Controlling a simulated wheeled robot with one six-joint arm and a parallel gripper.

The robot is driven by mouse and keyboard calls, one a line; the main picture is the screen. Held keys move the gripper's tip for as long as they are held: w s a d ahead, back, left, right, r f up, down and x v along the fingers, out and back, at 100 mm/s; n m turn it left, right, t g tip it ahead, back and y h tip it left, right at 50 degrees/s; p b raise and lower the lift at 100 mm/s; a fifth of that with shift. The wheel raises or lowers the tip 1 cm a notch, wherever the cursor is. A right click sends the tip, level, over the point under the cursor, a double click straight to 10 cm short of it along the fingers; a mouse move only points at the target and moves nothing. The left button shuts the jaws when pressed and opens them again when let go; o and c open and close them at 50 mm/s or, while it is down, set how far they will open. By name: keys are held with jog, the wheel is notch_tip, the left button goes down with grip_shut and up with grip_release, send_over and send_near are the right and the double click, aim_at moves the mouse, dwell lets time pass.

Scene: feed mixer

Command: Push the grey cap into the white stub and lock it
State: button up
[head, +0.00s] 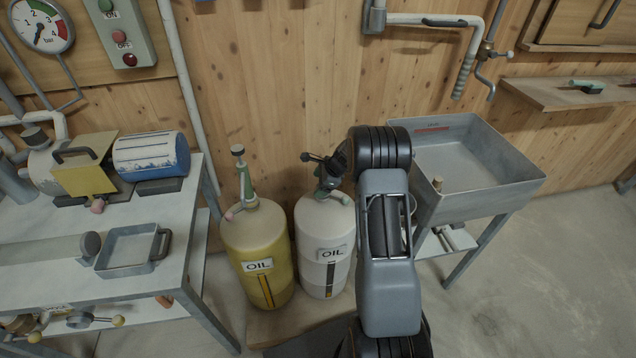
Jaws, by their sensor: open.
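I cannot pick out the grey cap or the white stub for certain. A round grey piece (88,245) sits at the end of a long pale bar on the left bench, beside a shallow grey tray (128,248). A pale pipe fitting with a darker grey top (34,135) stands at the bench's back left. My gripper (316,160) is above the white oil container (325,230), in front of or close to its green pump head. It is open; its fingers are small and dark here, and I cannot tell whether they touch anything.
A yellow oil container (257,230) with a pump stands left of the white one. The bench (190,235) carries a blue motor (150,155) and yellow housing. A grey metal sink (500,165) stands right of my arm. The floor at right is clear.

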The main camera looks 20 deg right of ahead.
jog(key=shift+r, duration=0.1)
jog(key=p+v, duration=0.1)
jog(key=v, duration=1.3)
jog(key=shift+s+p, duration=0.15)
jog(key=shift+p, duration=0.2)
